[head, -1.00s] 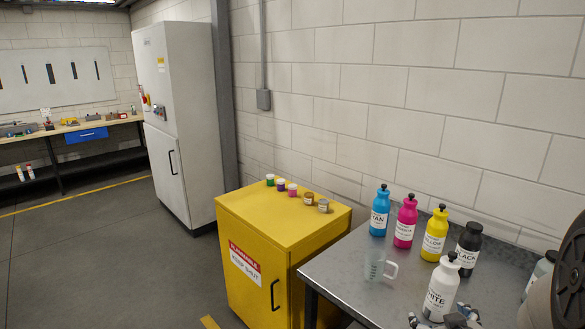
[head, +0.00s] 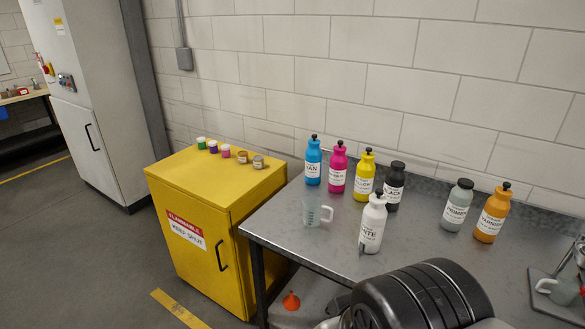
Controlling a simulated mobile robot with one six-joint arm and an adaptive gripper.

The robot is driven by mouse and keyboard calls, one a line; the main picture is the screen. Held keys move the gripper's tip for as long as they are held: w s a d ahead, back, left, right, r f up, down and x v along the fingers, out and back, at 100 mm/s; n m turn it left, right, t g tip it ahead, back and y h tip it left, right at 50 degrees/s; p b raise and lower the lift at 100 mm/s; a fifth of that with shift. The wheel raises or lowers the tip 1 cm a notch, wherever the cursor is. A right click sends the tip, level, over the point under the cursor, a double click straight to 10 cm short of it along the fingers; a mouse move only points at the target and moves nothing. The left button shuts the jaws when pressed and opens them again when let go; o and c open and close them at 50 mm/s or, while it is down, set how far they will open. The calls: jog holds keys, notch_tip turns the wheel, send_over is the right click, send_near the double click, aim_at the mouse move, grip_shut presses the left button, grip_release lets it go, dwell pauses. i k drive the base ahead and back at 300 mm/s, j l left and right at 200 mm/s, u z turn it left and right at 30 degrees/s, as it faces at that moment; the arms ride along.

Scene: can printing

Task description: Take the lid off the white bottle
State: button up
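The white bottle (head: 373,226) stands upright on the grey metal table, in front of the black bottle. Its white lid (head: 377,200) with a small black knob is on top of it. My gripper (head: 338,310) is mostly hidden by my dark arm link at the bottom of the head view. Only a small grey part shows, below and left of the white bottle. Its fingers cannot be made out, nor whether they hold anything.
Cyan (head: 313,163), magenta (head: 337,170), yellow (head: 363,178) and black (head: 394,188) bottles stand behind. A clear jug (head: 314,209) is left of the white bottle. Primer (head: 457,207) and orange (head: 491,215) bottles stand right. The metal table (head: 300,240) has bare space at front left.

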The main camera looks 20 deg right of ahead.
aim_at(378, 199)
jog(key=i+l+z, duration=0.1)
jog(key=i+z, duration=0.25)
jog(key=i+l+z, duration=0.1)
jog(key=z, duration=0.25)
jog(key=i+z, duration=0.35)
jog(key=k+j, duration=0.05)
